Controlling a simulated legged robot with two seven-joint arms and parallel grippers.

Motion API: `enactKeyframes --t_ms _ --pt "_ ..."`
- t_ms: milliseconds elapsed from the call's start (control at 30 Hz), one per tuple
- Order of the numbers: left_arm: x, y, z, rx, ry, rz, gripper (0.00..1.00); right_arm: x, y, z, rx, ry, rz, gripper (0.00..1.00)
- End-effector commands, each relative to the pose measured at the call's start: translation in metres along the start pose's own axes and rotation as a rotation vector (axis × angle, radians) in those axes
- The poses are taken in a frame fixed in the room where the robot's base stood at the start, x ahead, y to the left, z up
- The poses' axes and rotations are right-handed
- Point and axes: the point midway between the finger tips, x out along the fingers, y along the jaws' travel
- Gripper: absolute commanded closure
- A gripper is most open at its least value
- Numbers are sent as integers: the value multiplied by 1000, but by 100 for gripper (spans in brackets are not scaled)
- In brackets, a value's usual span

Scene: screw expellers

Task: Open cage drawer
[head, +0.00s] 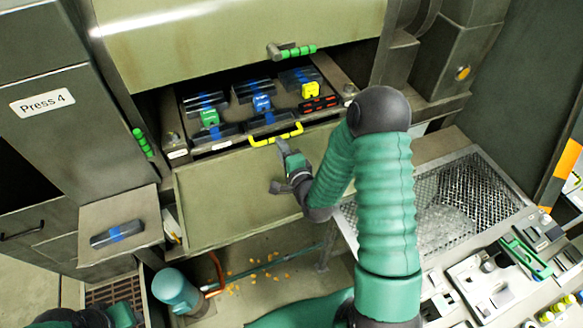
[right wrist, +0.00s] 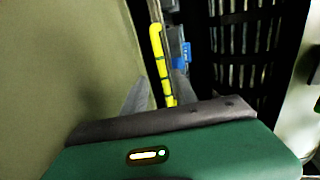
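The cage drawer shows in the head view as a tray in the press opening, with a yellow handle (head: 275,133) on its front edge. Cages with blue bands and green, blue and yellow parts sit in it. My right gripper (head: 276,168) is open and empty, just in front of and below the handle. In the right wrist view the yellow handle (right wrist: 160,62) lies ahead, between the two grey fingers (right wrist: 160,96); contact cannot be made out. My left gripper (head: 122,315) shows only partly at the bottom left edge; its fingers are hidden.
A raised olive panel (head: 235,50) with a green handle (head: 298,51) is above the drawer. An olive panel (head: 220,205) hangs below it. A banded black piece (head: 117,234) lies on the left ledge. A mesh tray (head: 475,195) is at the right.

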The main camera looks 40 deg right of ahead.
Motion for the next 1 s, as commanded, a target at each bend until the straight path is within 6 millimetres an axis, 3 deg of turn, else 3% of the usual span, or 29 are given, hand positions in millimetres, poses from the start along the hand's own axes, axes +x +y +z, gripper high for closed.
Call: enactKeyframes --t_ms 133,233,400,600,1000 --pt "8 0 2 0 0 0 64 -39 2 1 -1 -1 0 66" --pt "-24 0 -6 0 0 0 64 -66 -8 4 1 -2 8 66" --pt "-62 0 -15 0 1 0 64 -86 -10 4 1 -3 7 66" --pt "-90 0 -21 0 0 0 64 -113 -5 4 -1 -3 5 66" --pt "-92 0 -22 0 0 0 64 -121 0 5 -3 -4 -2 68"
